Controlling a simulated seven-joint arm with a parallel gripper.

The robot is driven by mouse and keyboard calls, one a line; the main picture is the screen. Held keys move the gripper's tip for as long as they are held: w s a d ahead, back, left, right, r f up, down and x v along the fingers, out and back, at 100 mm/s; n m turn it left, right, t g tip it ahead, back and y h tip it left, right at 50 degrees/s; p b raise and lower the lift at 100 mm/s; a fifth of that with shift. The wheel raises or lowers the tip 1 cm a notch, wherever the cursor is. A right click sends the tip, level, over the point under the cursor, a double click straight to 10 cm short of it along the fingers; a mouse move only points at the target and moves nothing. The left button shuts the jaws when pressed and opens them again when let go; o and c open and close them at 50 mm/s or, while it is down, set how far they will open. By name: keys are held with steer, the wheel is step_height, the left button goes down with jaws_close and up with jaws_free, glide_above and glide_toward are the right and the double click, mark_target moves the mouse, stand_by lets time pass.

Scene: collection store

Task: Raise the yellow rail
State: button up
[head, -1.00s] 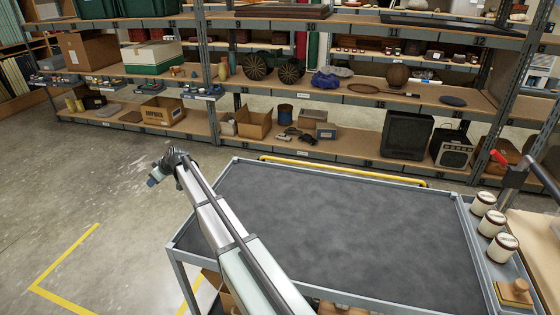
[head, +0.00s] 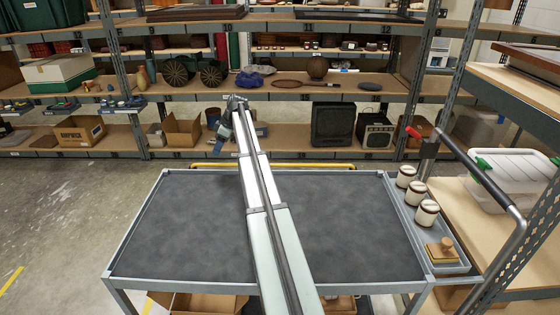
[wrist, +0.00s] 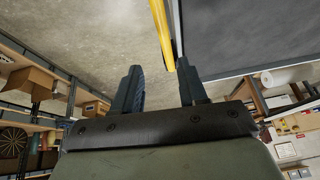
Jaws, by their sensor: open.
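The yellow rail (head: 310,166) runs along the far edge of the grey-topped cart (head: 180,220), low against the edge. My arm crosses in front of part of it. In the wrist view the rail (wrist: 161,30) is a yellow bar coming down from the top, beside the dark cart top (wrist: 245,35). My gripper (wrist: 162,88) is open, with its two dark fingers apart and nothing between them. The rail's near end lies just beyond the fingertips in that view; the exact gap cannot be told. In the head view my gripper (head: 235,101) is beyond the rail, small and partly hidden.
Shelving with boxes (head: 80,131), a dark screen (head: 333,124) and a radio (head: 375,132) stands behind the cart. A side tray (head: 445,262) on the right holds several white jars and a wooden block. The cart top is bare.

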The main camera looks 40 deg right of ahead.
steer(key=s+d+r+g, duration=0.1)
steer(key=s+d+r, duration=0.2)
steer(key=s+d, duration=0.75)
steer(key=s+d+r+g, duration=0.1)
steer(key=s+d+r, duration=0.2)
steer(key=s+d, duration=0.8)
steer(key=shift+y, duration=0.3)
steer(key=x, duration=0.4)
steer(key=w+x, duration=0.1)
steer(key=x, duration=0.8)
steer(key=shift+w+d+f, duration=0.1)
steer(key=shift+w+d, duration=0.15)
steer(key=shift+d, duration=0.05)
jaws_close()
